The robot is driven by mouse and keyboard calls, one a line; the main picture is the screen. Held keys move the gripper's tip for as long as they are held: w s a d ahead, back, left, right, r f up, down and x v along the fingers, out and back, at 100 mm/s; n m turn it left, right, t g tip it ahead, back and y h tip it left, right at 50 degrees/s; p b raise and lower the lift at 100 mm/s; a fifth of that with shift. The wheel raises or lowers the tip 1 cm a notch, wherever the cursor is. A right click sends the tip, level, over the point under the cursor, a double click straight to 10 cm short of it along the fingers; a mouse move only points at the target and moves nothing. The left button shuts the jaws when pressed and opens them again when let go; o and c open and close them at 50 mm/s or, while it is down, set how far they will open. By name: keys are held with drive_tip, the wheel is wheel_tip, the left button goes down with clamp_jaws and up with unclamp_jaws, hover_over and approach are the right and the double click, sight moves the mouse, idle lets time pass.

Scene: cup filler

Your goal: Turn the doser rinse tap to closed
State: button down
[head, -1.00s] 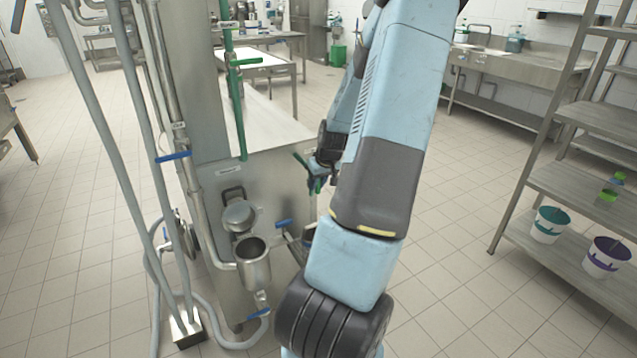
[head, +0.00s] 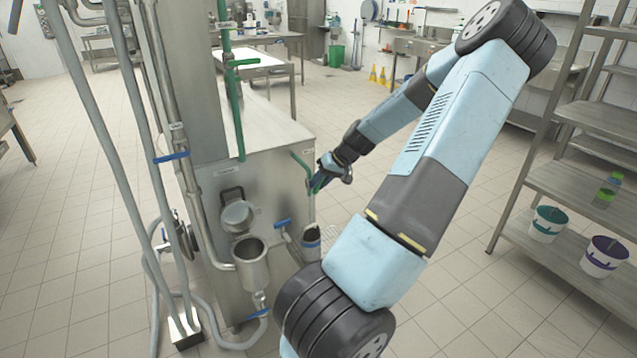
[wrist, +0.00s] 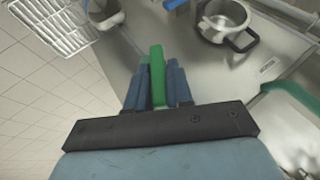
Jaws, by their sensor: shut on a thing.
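A green tap handle (wrist: 157,75) stands between the two blue fingers of my gripper (wrist: 153,82) in the wrist view, and they are shut on it.
A blue-handled tap (head: 283,223) and a steel cup (head: 253,264) are below on the machine (head: 275,180). A green-handled valve (head: 244,62) is on the upright green pipe behind. A shelf rack (head: 565,190) with buckets stands right. Floor between is clear.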

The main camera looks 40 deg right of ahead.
drive_tip(key=shift+s+d+f+m+t+y, duration=0.2)
drive_tip(key=shift+f+m+t+y, duration=0.45)
drive_tip(key=shift+y, duration=1.05)
drive_tip(key=shift+w+d+f+m+t+y, duration=0.1)
drive_tip(key=shift+d+f+m+t+y, duration=0.25)
drive_tip(key=shift+t+y, duration=0.95)
drive_tip(key=shift+s+d+f+m+t+y, duration=0.2)
drive_tip(key=shift+f+m+t+y, duration=0.3)
drive_tip(key=shift+y, duration=1.6)
drive_tip(key=c, duration=1.4)
unclamp_jaws()
drive_tip(key=o, duration=0.3)
drive_tip(key=shift+w+r, duration=0.1)
drive_tip(key=shift+r, duration=0.05)
drive_tip(key=v, duration=1.4)
drive_tip(key=shift+w, duration=0.1)
